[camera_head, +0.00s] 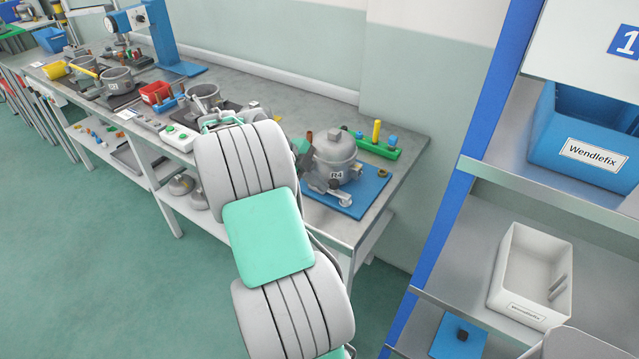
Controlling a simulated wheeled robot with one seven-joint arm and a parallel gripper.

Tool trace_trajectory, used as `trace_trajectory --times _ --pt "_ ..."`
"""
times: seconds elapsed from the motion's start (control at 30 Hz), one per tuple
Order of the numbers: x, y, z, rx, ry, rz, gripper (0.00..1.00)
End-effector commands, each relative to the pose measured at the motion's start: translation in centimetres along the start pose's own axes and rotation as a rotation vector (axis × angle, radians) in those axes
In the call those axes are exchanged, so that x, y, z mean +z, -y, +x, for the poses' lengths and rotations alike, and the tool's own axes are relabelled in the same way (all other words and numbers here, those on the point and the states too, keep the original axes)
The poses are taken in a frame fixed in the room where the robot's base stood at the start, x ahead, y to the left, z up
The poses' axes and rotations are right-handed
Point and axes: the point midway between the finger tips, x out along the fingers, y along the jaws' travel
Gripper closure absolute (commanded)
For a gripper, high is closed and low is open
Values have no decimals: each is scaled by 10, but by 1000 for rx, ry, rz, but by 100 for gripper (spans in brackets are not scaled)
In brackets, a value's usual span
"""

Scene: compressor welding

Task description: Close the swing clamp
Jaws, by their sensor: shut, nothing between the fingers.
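My arm rises through the middle of the picture toward the workbench (405,150). My gripper cannot be made out; the arm's thick grey links block the view there. Open grey pots stand in dark fixtures along the bench. One pot (203,92) is just left of my arm's top, with a thin bar by its rim. Another pot (118,80) is farther left, with a yellow bar (83,67) near it. I cannot tell which part is the swing clamp, or how it is turned.
A closed grey vessel marked R4 (335,158) stands on a blue mat (368,190) right of my arm. A green block with coloured pegs (372,145) is behind it. A blue press (165,40) stands farther back. A shelf rack with bins (530,265) fills the right side.

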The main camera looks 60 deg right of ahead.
Motion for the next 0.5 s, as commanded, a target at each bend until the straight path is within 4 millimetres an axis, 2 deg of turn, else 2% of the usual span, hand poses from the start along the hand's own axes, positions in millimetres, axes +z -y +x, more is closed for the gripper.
trace_trajectory --times 0.17,0.27,0.33,0.5 --pt "1 -16 -4 0 0 0 100" --pt "2 -36 -13 0 1 2 100" --pt "0 -31 -39 -1 2 8 100" --pt "1 -29 -86 0 0 6 100"
